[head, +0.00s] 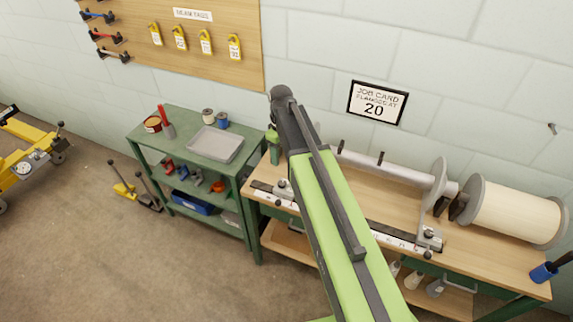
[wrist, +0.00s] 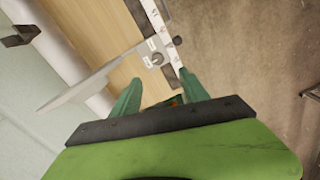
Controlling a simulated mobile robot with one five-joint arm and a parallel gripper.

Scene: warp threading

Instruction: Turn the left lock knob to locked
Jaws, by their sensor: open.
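The left lock knob (wrist: 157,59) is a small round grey knob on a pale bracket in the wrist view, beside small white labels too small to read. Which way it is turned cannot be told. The left stand (head: 283,187) shows in the head view at the bench's left part, partly behind my arm. My gripper (wrist: 158,78) is open, with its two green fingers below the knob in the picture, one to each side. Nothing is visible between the fingers except bench and bracket; contact with the knob cannot be told. In the head view my arm mostly hides the gripper.
A grey flange (wrist: 90,79) stands edge-on beside the knob. A scale rail (head: 394,240) runs along the bench front. The right flange (head: 440,182) and a wound roll (head: 515,212) are further right. A green shelf cart (head: 180,150) stands left of the bench.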

